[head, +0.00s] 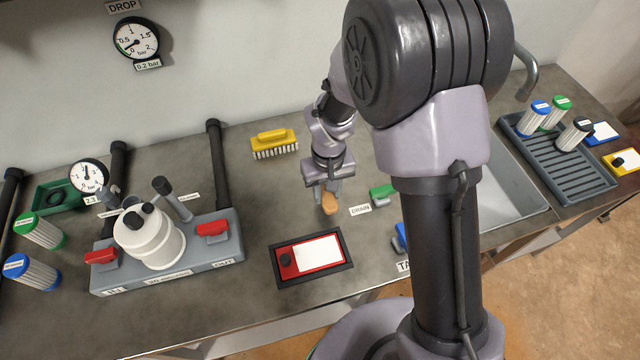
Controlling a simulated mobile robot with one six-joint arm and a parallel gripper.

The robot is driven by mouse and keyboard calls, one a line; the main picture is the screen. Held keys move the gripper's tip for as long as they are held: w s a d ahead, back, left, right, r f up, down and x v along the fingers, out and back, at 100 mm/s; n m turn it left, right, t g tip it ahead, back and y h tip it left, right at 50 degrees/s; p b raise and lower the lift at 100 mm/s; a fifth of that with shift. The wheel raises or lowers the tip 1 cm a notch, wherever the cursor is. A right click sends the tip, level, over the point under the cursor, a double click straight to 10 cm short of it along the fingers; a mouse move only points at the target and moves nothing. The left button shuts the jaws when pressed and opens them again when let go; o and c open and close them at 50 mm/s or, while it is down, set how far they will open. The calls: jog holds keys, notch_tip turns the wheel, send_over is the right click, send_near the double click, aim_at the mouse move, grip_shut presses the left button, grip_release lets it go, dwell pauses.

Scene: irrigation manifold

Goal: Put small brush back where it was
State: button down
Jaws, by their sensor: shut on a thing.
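My gripper (328,190) points down over the middle of the counter, and its two fingers are shut on a small tan-brown piece. This looks like the small brush (329,205); no bristles can be made out. It is low, close to the counter, but I cannot tell whether it touches. A larger yellow brush (272,137) with pale bristles lies on the counter behind and to the left of my gripper.
A red-and-white panel in a dark frame (311,258) lies in front of my gripper. A DRAIN label (360,210) and green valve handle (382,191) are to its right. The grey manifold with a white housing (150,240) stands left. A sink (510,195) and drying tray (565,165) are right.

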jog(key=w, duration=0.2)
jog(key=w+a, duration=0.1)
jog(key=w+a+f+b, duration=0.1)
jog(key=w, duration=0.1)
jog(key=shift+w+a, duration=0.2)
jog(key=shift+w, duration=0.1)
jog(key=shift+f+b, duration=1.05)
jog(key=shift+f, duration=0.7)
jog(key=c, duration=1)
grip_release()
jog(key=shift+r, duration=0.1)
jog(key=shift+r, duration=0.1)
